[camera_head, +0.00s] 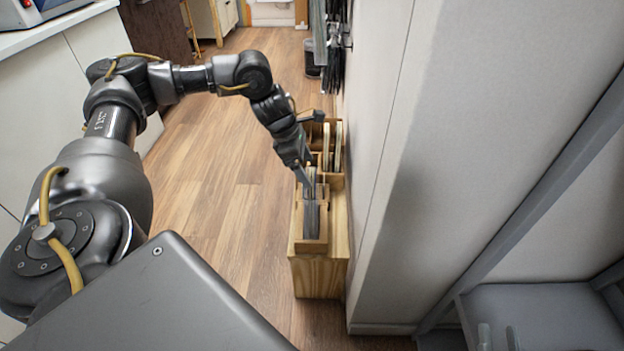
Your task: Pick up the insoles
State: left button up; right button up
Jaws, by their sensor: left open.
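Dark grey thin upright pieces, seemingly insoles (311,220), stand in the front compartment of a wooden rack (319,272) against the wall. Pale upright pieces (338,146), perhaps insoles too, stand in its rear compartment. My left gripper (309,182) comes down from the upper left over the rack's middle, at the back end of the dark pieces. Its jaws are open, with the fingers pointing down. Whether a finger touches a piece cannot be told, as the gripper hides part of the rack. My right gripper does not show.
A white wall (440,150) rises directly right of the rack. A white counter (40,85) stands at the left. Dark items (335,45) hang on the wall behind the rack, above a dark bin (312,58). Wooden floor (215,170) left of the rack is clear.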

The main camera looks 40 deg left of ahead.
aim_at(312, 179)
pick_arm(q)
jog(key=b+x, duration=0.1)
jog(key=x, duration=0.3)
jog(key=shift+s+a+f, duration=0.1)
jog(key=shift+s+f, duration=0.05)
jog(key=shift+f, duration=0.1)
jog(key=shift+f+b, duration=0.3)
jog(key=shift+f, duration=0.05)
jog(key=c, duration=1.8)
jog(key=shift+o, duration=0.2)
pick_arm(e)
jog(key=r+t, duration=0.1)
jog(key=d+r+t+y, duration=0.1)
jog(key=r, duration=0.1)
jog(key=shift+s+r+t, duration=0.1)
jog(key=shift+s+t, duration=0.1)
jog(key=shift+t, duration=0.2)
pick_arm(q)
jog(key=shift+r, duration=0.1)
